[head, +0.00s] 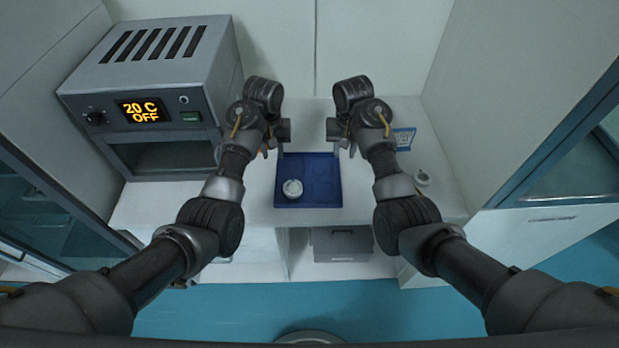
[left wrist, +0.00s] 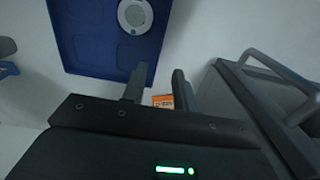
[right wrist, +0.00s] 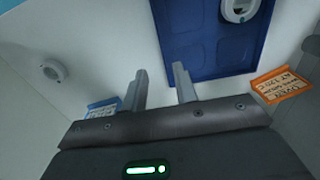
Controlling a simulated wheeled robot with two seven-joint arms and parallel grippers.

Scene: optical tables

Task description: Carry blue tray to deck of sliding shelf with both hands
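The blue tray (head: 325,170) lies flat on the white bench, with a round white piece (head: 292,188) on its left part. My left gripper (head: 282,148) is at the tray's far left corner; its fingers are apart in the left wrist view (left wrist: 158,82), one tip overlapping the tray (left wrist: 85,50) edge. My right gripper (head: 337,148) is at the far right corner; its fingers are apart in the right wrist view (right wrist: 160,75), one tip overlapping the tray (right wrist: 200,40) edge. Contact is unclear. I cannot identify the sliding shelf deck for certain.
A grey oven (head: 165,90) reading 20 C OFF stands on the left. A blue label (head: 403,138) and a small white round thing (head: 422,178) are right of the tray. An orange label (right wrist: 281,85) lies near it. A grey box (head: 343,243) sits under the bench.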

